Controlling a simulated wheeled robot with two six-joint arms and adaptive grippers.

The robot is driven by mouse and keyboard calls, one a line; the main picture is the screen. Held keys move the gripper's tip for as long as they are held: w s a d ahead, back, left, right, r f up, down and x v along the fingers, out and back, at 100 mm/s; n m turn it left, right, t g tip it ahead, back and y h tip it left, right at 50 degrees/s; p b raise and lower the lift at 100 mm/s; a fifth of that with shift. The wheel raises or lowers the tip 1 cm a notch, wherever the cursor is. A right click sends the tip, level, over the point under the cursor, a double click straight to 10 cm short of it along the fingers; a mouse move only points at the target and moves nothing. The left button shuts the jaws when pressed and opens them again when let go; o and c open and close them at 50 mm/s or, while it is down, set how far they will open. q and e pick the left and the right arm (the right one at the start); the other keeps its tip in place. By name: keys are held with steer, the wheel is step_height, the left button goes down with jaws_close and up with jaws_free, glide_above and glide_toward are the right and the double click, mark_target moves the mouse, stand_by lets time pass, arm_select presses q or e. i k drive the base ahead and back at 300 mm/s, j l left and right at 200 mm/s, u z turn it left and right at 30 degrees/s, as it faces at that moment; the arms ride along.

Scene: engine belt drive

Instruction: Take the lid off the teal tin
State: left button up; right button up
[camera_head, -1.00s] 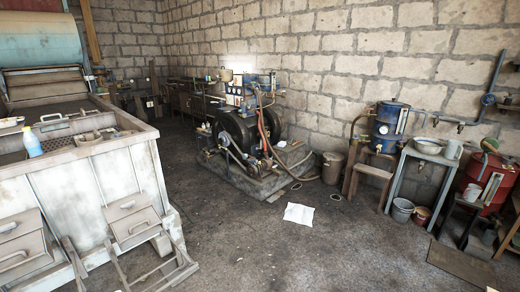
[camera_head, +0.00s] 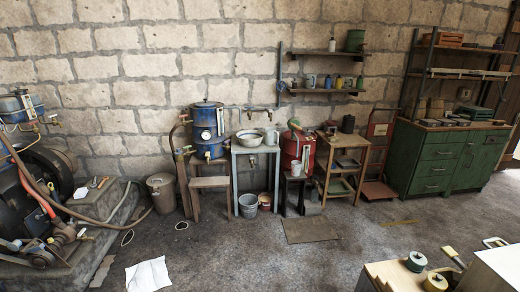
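I cannot tell for sure which thing is the teal tin. A green can (camera_head: 355,41) stands on the upper wall shelf. A small round teal-green item with a pale top (camera_head: 416,261) stands on the bench at the bottom right; it is too small to tell whether it is a lidded tin or a roll. Several small cans and a blue-grey mug (camera_head: 311,80) stand on the lower wall shelf. Neither of my grippers shows in the view.
A green cabinet (camera_head: 437,162) and stands line the wall. An engine (camera_head: 40,180) is at left. A white sheet (camera_head: 148,275) lies on the mostly open floor.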

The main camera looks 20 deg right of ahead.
mark_target(418, 259)
steer(key=i+z, duration=0.3)
steer(key=i, duration=0.55)
steer(key=i+j+z, duration=0.1)
steer(key=i+z, duration=0.25)
steer(key=i, duration=0.5)
steer(key=i+z, duration=0.25)
steer(key=z, duration=0.2)
steer(key=i+z, duration=0.2)
steer(key=z, duration=0.3)
steer(key=i+j+z, duration=0.2)
steer(key=z, duration=0.25)
steer(key=i+j+z, duration=0.2)
steer(key=z, duration=0.25)
steer(key=i+j+z, duration=0.15)
steer(key=j+z, duration=0.15)
steer(key=z, duration=0.2)
